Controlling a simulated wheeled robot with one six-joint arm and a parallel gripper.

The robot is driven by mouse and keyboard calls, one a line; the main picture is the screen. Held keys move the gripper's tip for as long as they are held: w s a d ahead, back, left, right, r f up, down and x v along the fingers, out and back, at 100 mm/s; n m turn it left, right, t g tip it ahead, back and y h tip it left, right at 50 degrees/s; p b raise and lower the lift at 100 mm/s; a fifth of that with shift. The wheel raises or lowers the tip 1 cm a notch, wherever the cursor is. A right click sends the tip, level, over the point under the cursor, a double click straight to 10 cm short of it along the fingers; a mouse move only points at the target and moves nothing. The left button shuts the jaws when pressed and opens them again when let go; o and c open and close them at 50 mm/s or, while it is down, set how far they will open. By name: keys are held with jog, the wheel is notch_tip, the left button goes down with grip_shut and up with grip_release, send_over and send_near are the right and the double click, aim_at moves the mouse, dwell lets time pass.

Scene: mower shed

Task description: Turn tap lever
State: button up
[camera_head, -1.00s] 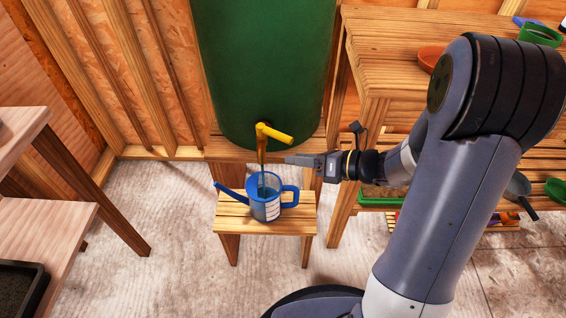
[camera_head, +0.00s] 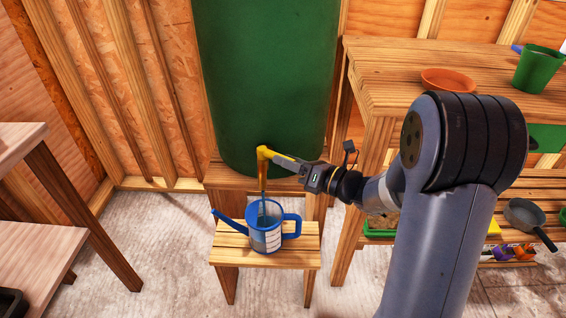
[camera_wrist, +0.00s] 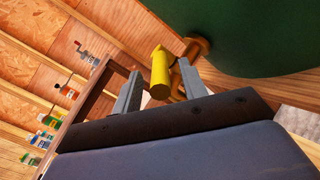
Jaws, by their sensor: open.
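The yellow tap lever (camera_head: 283,161) points right from the brass tap at the foot of the green barrel (camera_head: 262,90). My gripper (camera_head: 296,166) is at the lever's free end. In the wrist view the lever (camera_wrist: 160,74) stands between the two open fingers of my gripper (camera_wrist: 160,88), apart from the left finger and close to the right one. Whether a finger touches it I cannot tell. A dark stream runs from the tap into the blue watering can (camera_head: 266,238), which stands upright on a small wooden stool (camera_head: 230,252).
A wooden bench (camera_head: 400,75) with an orange saucer (camera_head: 447,80) and a green pot (camera_head: 538,68) stands at the right. A lower shelf there holds a pan (camera_head: 525,214). Another table (camera_head: 20,145) is at the left. The floor left of the stool is clear.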

jog(key=shift+x, duration=0.95)
grip_shut()
